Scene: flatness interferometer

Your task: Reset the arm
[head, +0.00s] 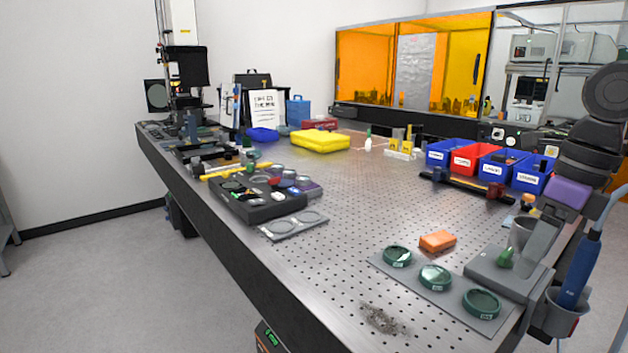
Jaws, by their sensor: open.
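My dark arm (590,140) comes in at the right edge and bends down over the right side of the perforated optical table (330,195). At its lower end is my gripper (566,222), with a purple body and grey parts to either side. It is open, and I see nothing held between its fingers. It is close to a grey stand (492,268) and a blue-handled tool (578,265) in a cup; whether it touches either I cannot tell.
Green-rimmed round optics (435,277) lie on a grey plate, near an orange block (437,241). Blue and red bins (476,160) stand behind. A black tray (262,205) and a yellow case (320,140) are at left. The table's middle is clear; grey debris (383,320) lies in front.

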